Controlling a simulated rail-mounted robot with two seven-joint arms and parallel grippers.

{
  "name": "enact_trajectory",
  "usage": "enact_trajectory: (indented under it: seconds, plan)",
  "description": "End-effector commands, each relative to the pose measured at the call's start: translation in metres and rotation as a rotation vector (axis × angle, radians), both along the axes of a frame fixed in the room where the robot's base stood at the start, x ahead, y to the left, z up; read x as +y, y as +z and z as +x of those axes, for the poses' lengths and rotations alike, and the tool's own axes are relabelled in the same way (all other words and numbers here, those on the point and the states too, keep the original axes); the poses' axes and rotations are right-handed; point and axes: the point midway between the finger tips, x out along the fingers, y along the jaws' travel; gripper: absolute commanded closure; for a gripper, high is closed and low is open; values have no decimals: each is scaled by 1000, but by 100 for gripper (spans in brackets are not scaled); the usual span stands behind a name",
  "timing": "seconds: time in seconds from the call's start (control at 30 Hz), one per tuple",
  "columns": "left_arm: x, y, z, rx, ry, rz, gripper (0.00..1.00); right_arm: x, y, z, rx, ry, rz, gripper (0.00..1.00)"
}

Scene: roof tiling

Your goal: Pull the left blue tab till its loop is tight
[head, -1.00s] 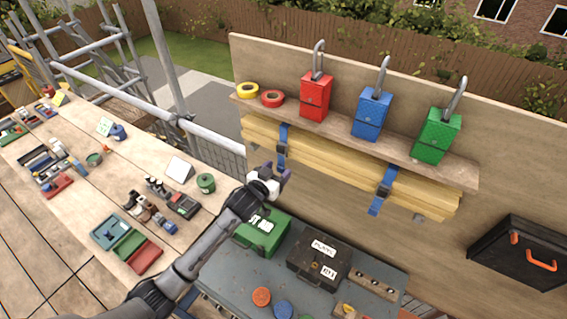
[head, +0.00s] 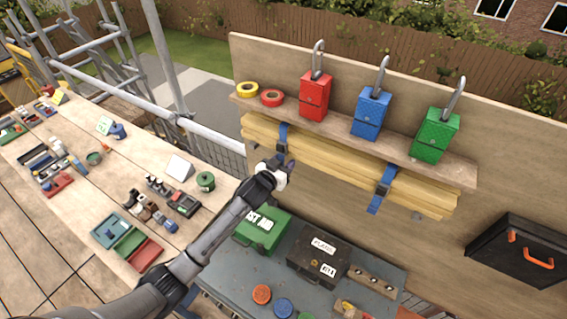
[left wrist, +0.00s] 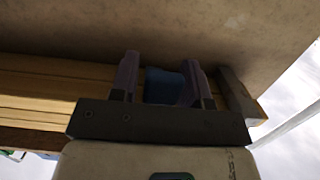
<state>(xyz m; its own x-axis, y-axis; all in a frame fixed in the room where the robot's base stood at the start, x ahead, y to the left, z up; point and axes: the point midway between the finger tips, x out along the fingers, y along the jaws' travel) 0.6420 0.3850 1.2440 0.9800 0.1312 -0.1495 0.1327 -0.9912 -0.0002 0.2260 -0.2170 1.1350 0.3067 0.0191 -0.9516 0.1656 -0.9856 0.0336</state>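The left blue strap (head: 283,135) goes around a bundle of yellow timber (head: 335,168) under the shelf. Its lower end, with the tab, is largely hidden behind my left gripper (head: 287,164) in the head view. In the left wrist view, a blue piece of the strap or tab (left wrist: 164,86) lies between the two fingers of my left gripper (left wrist: 159,72). A gap shows between the left finger and the blue piece, so the fingers look open around it. The right blue strap (head: 383,186) hangs below the timber with its tab free. My right gripper is out of view.
A wooden shelf (head: 390,143) above the timber carries red, blue and green padlocked boxes and two tape rolls. Below stand a green case (head: 262,232) and a dark toolbox (head: 318,257). A workbench with tools lies left.

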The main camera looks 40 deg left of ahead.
Motion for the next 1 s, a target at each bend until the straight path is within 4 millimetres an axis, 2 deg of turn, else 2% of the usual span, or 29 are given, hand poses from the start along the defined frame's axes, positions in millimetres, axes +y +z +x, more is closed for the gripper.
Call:
enact_trajectory:
  seconds: [0.03, 0.37, 1.0]
  plan:
    - [0, 0, 0, 0, 0, 0, 62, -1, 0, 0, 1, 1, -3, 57]
    - [0, 0, 0, 0, 0, 0, 92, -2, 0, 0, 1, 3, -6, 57]
    - [0, -17, 0, -1, 0, -1, 93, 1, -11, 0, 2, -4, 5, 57]
